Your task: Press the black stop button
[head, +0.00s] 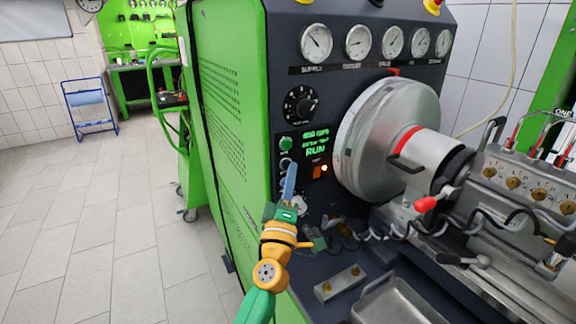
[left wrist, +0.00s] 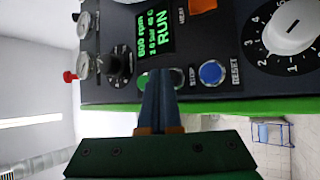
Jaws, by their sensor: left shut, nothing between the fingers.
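The black stop button (head: 286,163) sits on the dark control panel (head: 275,90), just below the green button (head: 286,144). In the left wrist view, the STOP label (left wrist: 192,77) shows beside the fingers, which mostly hide the black button. My left gripper (head: 291,167) is shut and empty. Its blue-grey fingertips are right at the black button in the head view; contact cannot be told. In the left wrist view the fingertips (left wrist: 159,72) overlap the area between the green button (left wrist: 144,79) and the STOP label. My right gripper is not in view.
The lit display (head: 316,143) reads RUN. A blue reset button (left wrist: 210,73) is close beside the stop button. An orange switch (head: 319,170), a selector knob (head: 300,105) and a large metal drum (head: 375,130) are nearby. The floor at left is clear.

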